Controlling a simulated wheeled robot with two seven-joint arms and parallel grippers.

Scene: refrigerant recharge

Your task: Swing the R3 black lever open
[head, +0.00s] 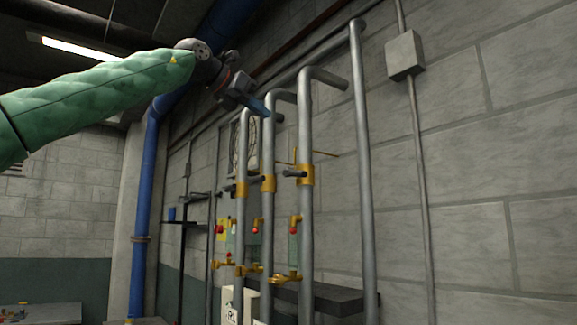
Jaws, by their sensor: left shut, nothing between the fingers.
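Three grey vertical pipes stand at the wall, each with a brass valve body and a dark lever: the left lever (229,187), the middle lever (256,179) and the right lever (293,173). No R3 label is readable, so I cannot tell for certain which lever is R3. My left gripper (262,107) is shut and empty, up by the pipe tops, above the levers and apart from them. Its blue fingertips overlap the middle pipe in the picture; contact cannot be told. My right gripper is out of view.
Brass fittings with red knobs (255,230) sit lower on the pipes. A dark shelf (335,298) is behind them, and a white R1 sign (231,314) stands below. A taller bare pipe (364,180) rises on the right. A blue pipe (144,200) stands left.

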